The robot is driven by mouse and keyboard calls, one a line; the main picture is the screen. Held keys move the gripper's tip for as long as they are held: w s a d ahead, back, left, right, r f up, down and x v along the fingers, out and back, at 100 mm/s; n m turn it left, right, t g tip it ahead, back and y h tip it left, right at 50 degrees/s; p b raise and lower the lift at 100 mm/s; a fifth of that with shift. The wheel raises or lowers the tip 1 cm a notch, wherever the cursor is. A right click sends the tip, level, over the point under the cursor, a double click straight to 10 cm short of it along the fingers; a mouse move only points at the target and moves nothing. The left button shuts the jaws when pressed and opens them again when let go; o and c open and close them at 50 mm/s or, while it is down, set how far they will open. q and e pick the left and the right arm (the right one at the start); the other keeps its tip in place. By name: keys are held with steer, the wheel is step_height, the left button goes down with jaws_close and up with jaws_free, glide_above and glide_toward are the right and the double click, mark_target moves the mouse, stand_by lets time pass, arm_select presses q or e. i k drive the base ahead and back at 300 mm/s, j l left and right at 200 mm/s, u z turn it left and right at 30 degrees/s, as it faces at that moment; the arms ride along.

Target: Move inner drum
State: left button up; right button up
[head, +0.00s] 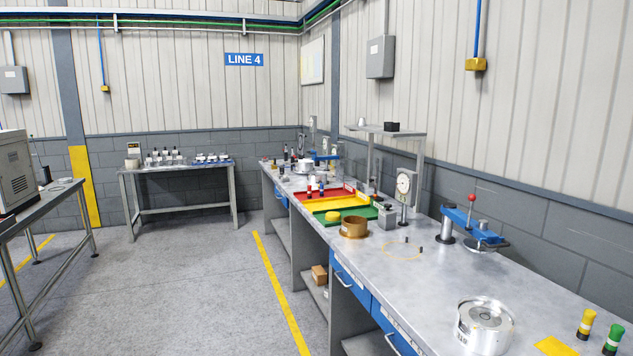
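Neither of my grippers shows in the head view. A silver drum (484,321) with a recessed round top and a dark label on its side stands upright on the near part of the long grey workbench (445,268). A bronze ring-shaped drum (353,228) stands farther back near the bench's left edge. A smaller silver drum (303,168) stands at the bench's far end. I cannot tell which of these is the inner drum.
Red (310,194), yellow (338,202) and green (330,213) trays lie mid-bench. A blue lever press (470,227) and a dial gauge (404,187) stand along the wall. Yellow (586,322) and green (613,338) capped bottles stand at right. A table (179,168) stands behind; the floor left of the bench is clear.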

mark_target(317, 179)
steer(key=i+j+u, duration=0.3)
steer(key=i, duration=0.95)
steer(key=i+u, duration=0.25)
steer(key=i, duration=3.4)
steer(key=i+j+z, duration=0.1)
steer(key=i+z, duration=0.15)
steer(key=i, duration=0.25)
steer(key=i+j+z, duration=0.25)
steer(key=i, duration=0.25)
steer(key=i+j+z, duration=0.2)
steer(key=i, duration=0.25)
steer(key=i+j+z, duration=0.25)
steer(key=i+j, duration=0.15)
steer(key=i, duration=0.05)
